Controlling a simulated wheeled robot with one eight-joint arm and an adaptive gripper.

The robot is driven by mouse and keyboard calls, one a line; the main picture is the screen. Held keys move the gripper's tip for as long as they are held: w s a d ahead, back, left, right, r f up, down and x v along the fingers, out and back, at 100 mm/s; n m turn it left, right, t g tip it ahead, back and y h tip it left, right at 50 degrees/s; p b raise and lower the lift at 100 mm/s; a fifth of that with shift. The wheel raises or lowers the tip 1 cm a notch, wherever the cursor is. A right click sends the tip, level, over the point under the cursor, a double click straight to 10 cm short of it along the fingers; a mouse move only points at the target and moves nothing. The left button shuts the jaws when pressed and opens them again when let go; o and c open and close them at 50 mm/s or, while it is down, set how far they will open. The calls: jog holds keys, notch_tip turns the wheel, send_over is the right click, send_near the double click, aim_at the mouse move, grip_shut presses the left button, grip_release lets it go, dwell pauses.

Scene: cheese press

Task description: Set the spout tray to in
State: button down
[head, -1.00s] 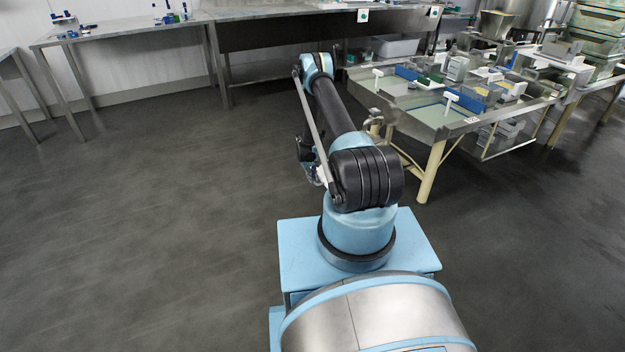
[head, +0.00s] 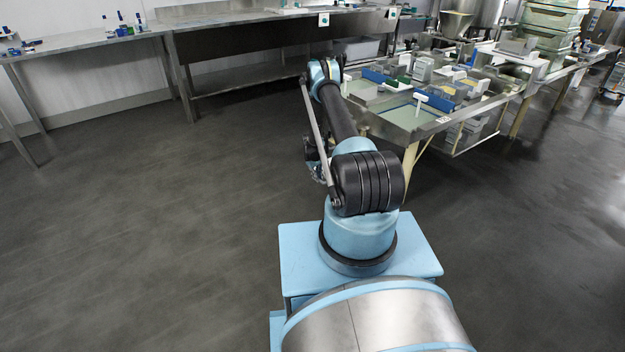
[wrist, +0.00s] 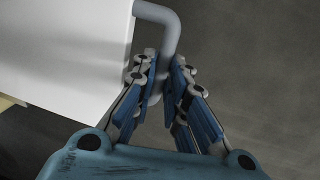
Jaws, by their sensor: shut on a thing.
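In the wrist view a white flat-sided part (wrist: 70,50), which looks like the spout tray, fills the upper left. A grey bent bar handle (wrist: 172,22) sticks out from its right edge and curves down between my fingers. My gripper (wrist: 163,62) is shut on this handle, with blue-padded fingers on both sides of it. The fingertips partly hide the lower end of the bar. In the head view my arm hides the gripper and the handle, beside the near left corner of the metal press table (head: 408,120).
The press table carries several blocks, blue parts and a white T-shaped handle (head: 420,102). A long steel bench (head: 250,20) stands at the back. A side table (head: 85,42) stands at the left. The dark floor (head: 130,230) on the left is clear.

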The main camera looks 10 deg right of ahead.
jog(key=shift+w+d, duration=0.1)
jog(key=shift+d, duration=0.5)
jog(key=c, duration=1.6)
grip_release()
jog(key=shift+a, duration=0.15)
jog(key=shift+a, duration=0.1)
jog(key=shift+a+r, duration=0.1)
jog(key=shift+r, duration=0.25)
notch_tip(320, 180, up, 11)
jog(key=a, duration=0.1)
jog(key=shift+s+a, duration=0.3)
jog(key=shift+s, duration=0.15)
